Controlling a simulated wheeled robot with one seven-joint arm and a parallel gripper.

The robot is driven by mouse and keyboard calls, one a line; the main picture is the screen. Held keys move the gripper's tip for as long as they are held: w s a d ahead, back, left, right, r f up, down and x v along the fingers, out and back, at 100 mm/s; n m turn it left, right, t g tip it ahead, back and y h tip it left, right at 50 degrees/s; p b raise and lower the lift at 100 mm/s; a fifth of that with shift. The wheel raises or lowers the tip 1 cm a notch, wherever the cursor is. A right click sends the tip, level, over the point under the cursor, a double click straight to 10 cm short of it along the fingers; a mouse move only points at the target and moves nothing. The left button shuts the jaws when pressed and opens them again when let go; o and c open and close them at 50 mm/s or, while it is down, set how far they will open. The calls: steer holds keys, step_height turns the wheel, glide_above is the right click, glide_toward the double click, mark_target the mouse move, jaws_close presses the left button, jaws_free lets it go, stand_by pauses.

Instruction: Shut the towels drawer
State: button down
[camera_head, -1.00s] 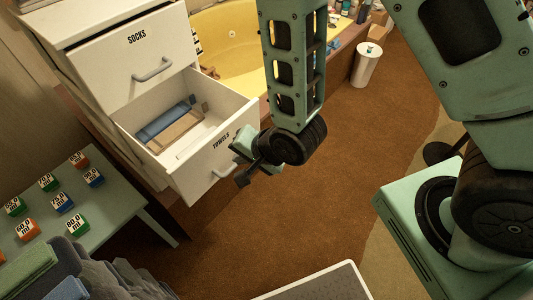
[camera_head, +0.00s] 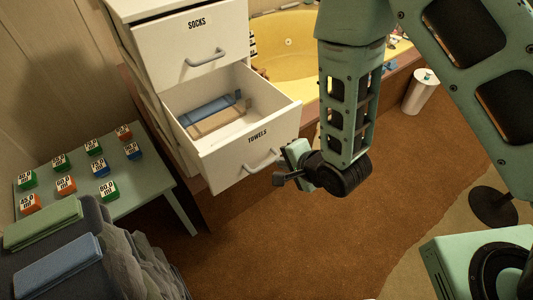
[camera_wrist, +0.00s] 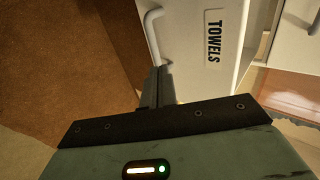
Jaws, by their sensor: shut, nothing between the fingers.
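The towels drawer (camera_head: 222,160) is pulled out of the white cabinet, and a blue folded towel and a tan one lie inside it. Its front carries the label TOWELS and a grey bar handle (camera_head: 262,160). In the wrist view the drawer front (camera_wrist: 190,60) and its handle (camera_wrist: 152,35) are ahead of the fingers. My gripper (camera_head: 280,179) is shut and empty, close to the handle's lower right part. In the wrist view my fingers (camera_wrist: 157,88) are together near the handle's near end; I cannot tell if they touch.
The socks drawer (camera_head: 190,45) above is shut. A green table (camera_head: 135,195) with several labelled blocks stands at the left. Grey cloth with folded towels (camera_head: 60,265) is at the lower left. A yellow tub (camera_head: 285,50) is behind.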

steer(key=w+a+f, duration=0.1)
steer(key=w+a+f+p, duration=0.1)
steer(key=w, duration=0.1)
steer(key=w+a, duration=0.1)
steer(key=w, duration=0.1)
steer(key=shift+a+f+p, duration=0.2)
steer(key=shift+f+p, duration=0.15)
steer(key=shift+f, duration=0.05)
steer(key=shift+w+a+f, duration=0.15)
steer(key=shift+w+a, duration=0.15)
steer(key=shift+w, duration=0.25)
